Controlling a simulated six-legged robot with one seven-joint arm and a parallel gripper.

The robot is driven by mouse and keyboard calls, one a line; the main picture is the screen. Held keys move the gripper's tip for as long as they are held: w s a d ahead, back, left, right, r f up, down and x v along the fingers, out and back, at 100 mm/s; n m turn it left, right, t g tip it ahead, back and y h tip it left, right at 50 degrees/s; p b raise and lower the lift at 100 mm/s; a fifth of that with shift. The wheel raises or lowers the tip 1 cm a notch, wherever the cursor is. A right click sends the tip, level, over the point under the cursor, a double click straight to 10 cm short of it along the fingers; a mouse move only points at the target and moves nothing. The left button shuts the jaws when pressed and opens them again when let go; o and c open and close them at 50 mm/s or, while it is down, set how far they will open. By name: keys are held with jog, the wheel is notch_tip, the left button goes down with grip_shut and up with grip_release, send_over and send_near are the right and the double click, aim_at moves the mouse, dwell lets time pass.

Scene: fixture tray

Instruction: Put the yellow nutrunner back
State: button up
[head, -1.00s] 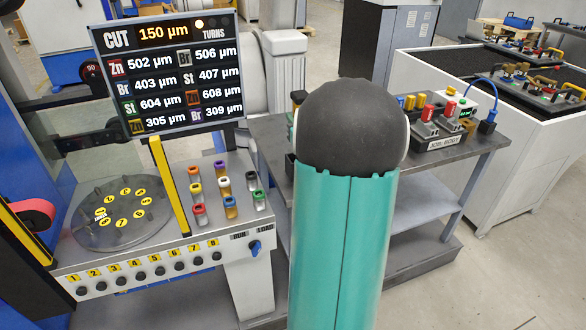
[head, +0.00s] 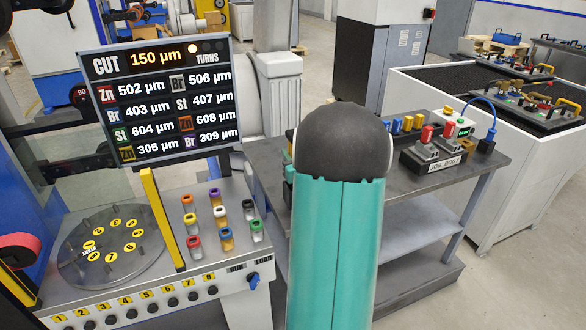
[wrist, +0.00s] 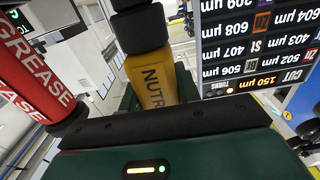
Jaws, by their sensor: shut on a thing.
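In the head view my teal arm hides the gripper and the nutrunner. The nutrunner's storage place cannot be made out.
A display (head: 160,98) stands at left above a machine with a round numbered plate (head: 115,246) and several coloured-top blocks (head: 222,222). A grey bench (head: 420,200) behind my arm carries a job fixture (head: 440,155). A white-walled bin (head: 520,190) stands at right.

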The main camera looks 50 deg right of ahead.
jog(key=shift+w+f, duration=0.1)
jog(key=shift+f, duration=1.85)
jog(key=shift+f, duration=0.1)
jog(key=o, duration=1.1)
jog(key=shift+f, duration=0.1)
jog(key=shift+c, duration=0.2)
